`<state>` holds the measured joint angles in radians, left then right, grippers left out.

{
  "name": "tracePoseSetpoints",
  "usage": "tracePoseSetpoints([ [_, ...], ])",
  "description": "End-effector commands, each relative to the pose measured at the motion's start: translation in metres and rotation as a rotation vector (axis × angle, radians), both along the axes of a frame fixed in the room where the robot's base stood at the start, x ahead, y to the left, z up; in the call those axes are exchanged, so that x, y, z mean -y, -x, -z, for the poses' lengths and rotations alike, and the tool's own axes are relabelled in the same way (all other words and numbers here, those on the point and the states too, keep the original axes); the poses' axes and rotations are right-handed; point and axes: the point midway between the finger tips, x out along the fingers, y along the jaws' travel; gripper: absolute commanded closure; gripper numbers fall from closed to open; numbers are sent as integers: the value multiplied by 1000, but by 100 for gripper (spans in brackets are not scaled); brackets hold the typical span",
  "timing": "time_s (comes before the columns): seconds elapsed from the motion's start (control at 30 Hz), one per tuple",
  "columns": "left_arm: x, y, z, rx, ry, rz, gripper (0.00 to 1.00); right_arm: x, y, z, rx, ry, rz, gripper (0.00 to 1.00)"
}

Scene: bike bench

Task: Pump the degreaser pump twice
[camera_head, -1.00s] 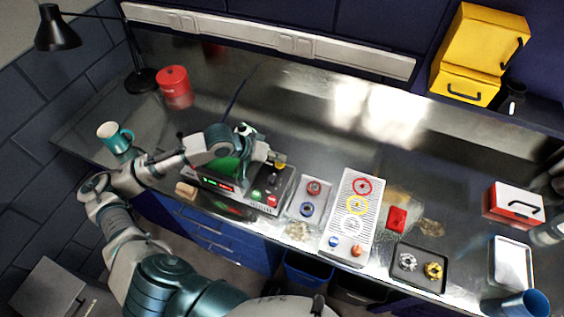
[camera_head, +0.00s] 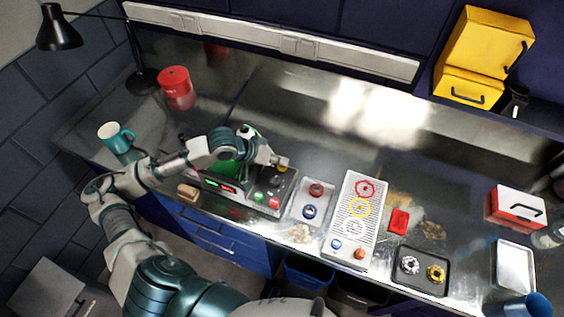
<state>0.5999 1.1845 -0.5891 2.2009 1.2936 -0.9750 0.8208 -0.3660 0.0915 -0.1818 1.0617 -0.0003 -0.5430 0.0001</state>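My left arm reaches in from the left over a grey unit (camera_head: 247,196) with a lit display (camera_head: 221,186) and red and green buttons. No pump head can be made out clearly. My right gripper is out of view.
A teal mug (camera_head: 115,136), red can (camera_head: 176,87) and black lamp (camera_head: 58,32) stand at the left. A tray with two knobs (camera_head: 314,203), a ribbed board with coloured rings (camera_head: 354,222), and a black tray (camera_head: 421,282) lie to the right.

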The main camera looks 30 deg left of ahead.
Motion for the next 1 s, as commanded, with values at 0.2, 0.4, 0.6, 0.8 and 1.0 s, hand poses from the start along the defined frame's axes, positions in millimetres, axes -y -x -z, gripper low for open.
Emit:
tracePoseSetpoints([
  [0.2, -1, 1, 3, -6, -4, -1, 100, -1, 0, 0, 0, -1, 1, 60],
  [0.4, -1, 1, 2, -6, -4, -1, 100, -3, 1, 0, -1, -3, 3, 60],
  [0.6, 0, 1, 6, -7, -2, -1, 100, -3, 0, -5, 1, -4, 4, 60],
  [0.8, 0, 2, 12, -10, -5, -1, 100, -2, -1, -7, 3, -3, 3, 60],
  [1.0, 0, 3, 13, -14, -5, 0, 100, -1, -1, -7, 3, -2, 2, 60],
])
